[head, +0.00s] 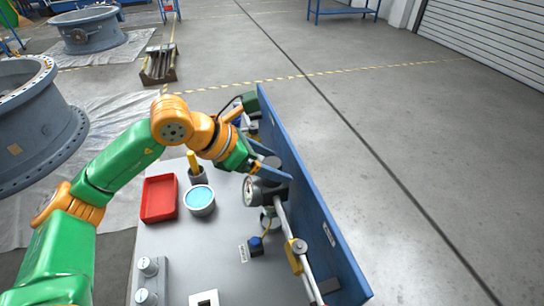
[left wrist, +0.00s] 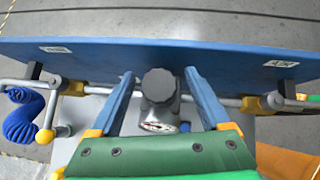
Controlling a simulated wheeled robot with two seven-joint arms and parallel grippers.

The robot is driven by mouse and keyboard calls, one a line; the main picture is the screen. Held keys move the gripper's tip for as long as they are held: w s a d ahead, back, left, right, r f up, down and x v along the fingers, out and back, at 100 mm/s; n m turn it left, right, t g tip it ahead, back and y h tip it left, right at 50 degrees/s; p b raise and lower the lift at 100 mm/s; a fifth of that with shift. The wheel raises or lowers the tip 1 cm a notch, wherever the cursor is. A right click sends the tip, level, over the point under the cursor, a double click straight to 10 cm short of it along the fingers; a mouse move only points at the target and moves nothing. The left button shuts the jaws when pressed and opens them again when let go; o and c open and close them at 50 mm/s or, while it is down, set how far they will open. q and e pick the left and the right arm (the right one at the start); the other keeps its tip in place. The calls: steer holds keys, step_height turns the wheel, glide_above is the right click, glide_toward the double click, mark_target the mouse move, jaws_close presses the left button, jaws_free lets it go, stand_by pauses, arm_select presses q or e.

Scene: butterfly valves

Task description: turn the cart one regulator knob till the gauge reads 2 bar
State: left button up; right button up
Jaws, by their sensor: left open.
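The regulator's dark grey ribbed knob (left wrist: 158,85) stands in the middle of the left wrist view. The round gauge (left wrist: 157,127) sits just below it, and its white face also shows in the head view (head: 249,190). The gauge is seen at a slant, and its reading is too small to tell. My left gripper (left wrist: 158,74) is open, with one blue finger on each side of the knob and gaps visible between. In the head view my left gripper (head: 266,170) reaches over the regulator and partly hides the knob. My right gripper is not in view.
A blue panel (head: 310,205) stands along the cart's right edge behind the regulator. A pipe with a yellow-handled valve (head: 294,255) runs beside it. The grey cart top holds a red tray (head: 160,198), a bowl of blue liquid (head: 200,199) and grey fittings (head: 148,266).

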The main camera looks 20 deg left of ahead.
arm_select(q)
steer(key=shift+w+a+f, duration=0.1)
steer(key=shift+w+f, duration=0.05)
steer(key=shift+w, duration=0.1)
steer(key=shift+s, duration=0.2)
steer(key=c, duration=0.6)
jaws_close()
steer(key=shift+m, duration=0.4)
steer(key=shift+m+g+h, duration=0.3)
steer(key=shift+g+h, duration=0.1)
steer(key=o, duration=0.6)
jaws_free()
